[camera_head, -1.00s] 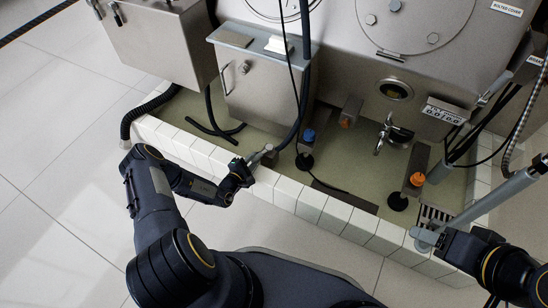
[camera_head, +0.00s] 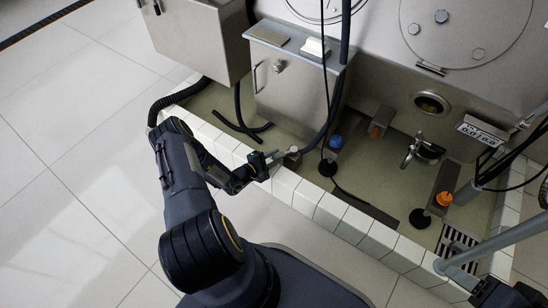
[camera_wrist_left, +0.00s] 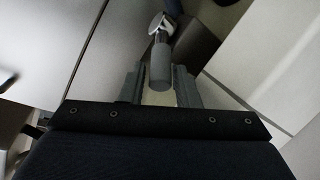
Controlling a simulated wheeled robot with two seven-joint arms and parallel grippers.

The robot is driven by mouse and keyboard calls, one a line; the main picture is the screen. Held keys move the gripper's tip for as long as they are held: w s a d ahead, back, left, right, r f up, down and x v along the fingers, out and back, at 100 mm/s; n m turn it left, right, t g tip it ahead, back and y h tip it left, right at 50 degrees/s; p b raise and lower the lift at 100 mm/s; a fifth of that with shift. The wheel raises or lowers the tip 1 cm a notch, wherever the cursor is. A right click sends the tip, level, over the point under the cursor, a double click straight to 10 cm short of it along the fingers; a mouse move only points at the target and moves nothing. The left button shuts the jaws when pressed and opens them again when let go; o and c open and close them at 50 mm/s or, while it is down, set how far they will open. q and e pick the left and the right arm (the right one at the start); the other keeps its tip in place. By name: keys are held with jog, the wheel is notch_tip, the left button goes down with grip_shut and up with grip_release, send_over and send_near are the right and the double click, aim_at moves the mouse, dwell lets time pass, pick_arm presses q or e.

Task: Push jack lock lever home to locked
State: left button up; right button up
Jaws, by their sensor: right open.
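A short lever with a grey sleeve (camera_wrist_left: 160,67) and a rounded silver end shows in the left wrist view. I take it for the jack lock lever. My left gripper (camera_wrist_left: 159,88) is open, with one finger on each side of the sleeve and narrow gaps visible. In the head view my left gripper (camera_head: 280,157) is at the tiled kerb, in front of the steel box, and the lever is too small there to judge its position. My right gripper (camera_head: 458,274) is at the lower right, near the lower end of a long grey pole, and its fingers are hard to make out.
The white tiled kerb (camera_head: 330,211) runs diagonally in front of the steel box (camera_head: 285,95). Behind it are a blue cap (camera_head: 336,143), an orange cap (camera_head: 443,198), a tap (camera_head: 411,152) and a floor grate (camera_head: 458,238). Black hoses and cables hang nearby. Floor at left is clear.

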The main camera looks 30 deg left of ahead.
pick_arm(q)
jog(key=p+v, duration=0.2)
jog(key=v, duration=0.5)
jog(key=shift+s+p, duration=0.35)
jog(key=shift+s, duration=0.05)
